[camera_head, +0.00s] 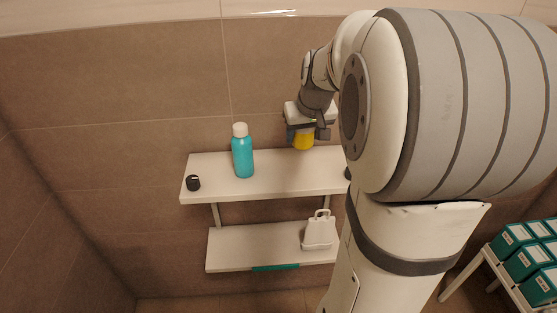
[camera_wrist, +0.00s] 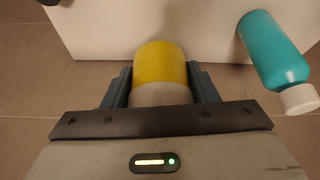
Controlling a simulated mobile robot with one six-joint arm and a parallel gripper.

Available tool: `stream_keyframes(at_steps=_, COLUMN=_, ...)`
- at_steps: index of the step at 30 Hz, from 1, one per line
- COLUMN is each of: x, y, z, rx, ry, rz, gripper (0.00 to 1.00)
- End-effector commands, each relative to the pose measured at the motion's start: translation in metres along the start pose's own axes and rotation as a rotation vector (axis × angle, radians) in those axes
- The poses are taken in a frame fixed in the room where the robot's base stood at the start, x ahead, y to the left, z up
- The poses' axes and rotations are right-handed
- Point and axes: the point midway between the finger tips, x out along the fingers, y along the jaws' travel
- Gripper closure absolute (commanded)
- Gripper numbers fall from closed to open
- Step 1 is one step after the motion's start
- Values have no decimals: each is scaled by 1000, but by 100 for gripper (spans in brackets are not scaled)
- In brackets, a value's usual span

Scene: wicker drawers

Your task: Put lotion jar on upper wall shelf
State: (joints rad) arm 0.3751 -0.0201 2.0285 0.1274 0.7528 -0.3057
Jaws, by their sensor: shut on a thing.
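The lotion jar (camera_head: 303,140) is yellow, with a pale grey-white end seen in the wrist view (camera_wrist: 160,65). My gripper (camera_head: 304,134) is shut on it, with a dark finger on each side. In the head view the jar's lower end is just at the back edge of the white upper wall shelf (camera_head: 270,185), right of its middle. The shelf also shows below the jar in the wrist view (camera_wrist: 100,35). I cannot tell whether the jar touches the shelf.
A teal bottle with a white cap (camera_head: 243,157) stands on the upper shelf, left of the jar. A small black item (camera_head: 193,183) sits at its left end. The lower shelf (camera_head: 240,245) holds a white container (camera_head: 319,232). Teal boxes (camera_head: 525,262) stand on a rack at right.

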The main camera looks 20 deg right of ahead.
Motion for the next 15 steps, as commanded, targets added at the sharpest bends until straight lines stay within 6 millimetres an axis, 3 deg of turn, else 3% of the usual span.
stream_keyframes(at_steps=3, x=23, y=-3, z=10, rx=-4, ry=-6, rz=-4, gripper=72)
stream_keyframes(at_steps=15, x=69, y=-8, z=28, rx=-15, ry=-5, rz=-8, gripper=72)
